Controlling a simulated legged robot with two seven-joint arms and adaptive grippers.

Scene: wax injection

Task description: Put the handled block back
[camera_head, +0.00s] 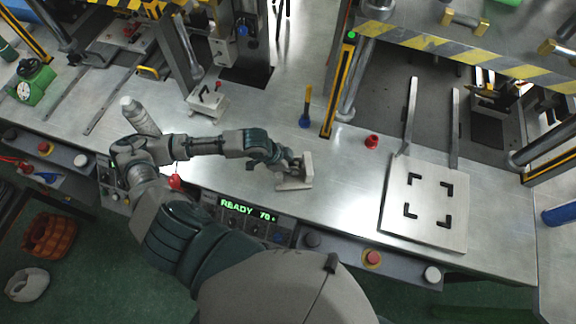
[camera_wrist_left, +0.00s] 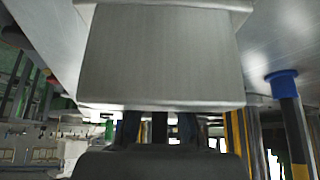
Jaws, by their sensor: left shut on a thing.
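A pale grey block (camera_head: 299,183) stands at the middle of the steel bench, at the end of my left arm. My left gripper (camera_head: 287,163) is shut on it. In the left wrist view the block (camera_wrist_left: 160,55) fills the upper middle, right before the dark fingers, and hides what lies behind it. I cannot tell whether its underside touches the bench. A similar pale block with a dark handle (camera_head: 207,101) stands further left near the press. A square plate (camera_head: 400,218) with black corner marks lies at the right, with nothing on it. My right gripper is not in view.
A red cap-like piece (camera_head: 372,142) and a blue-and-yellow tool (camera_head: 305,119) stand on the bench beyond the block. A control panel with a lit display (camera_head: 248,212) runs along the front edge. The bench between block and plate is clear.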

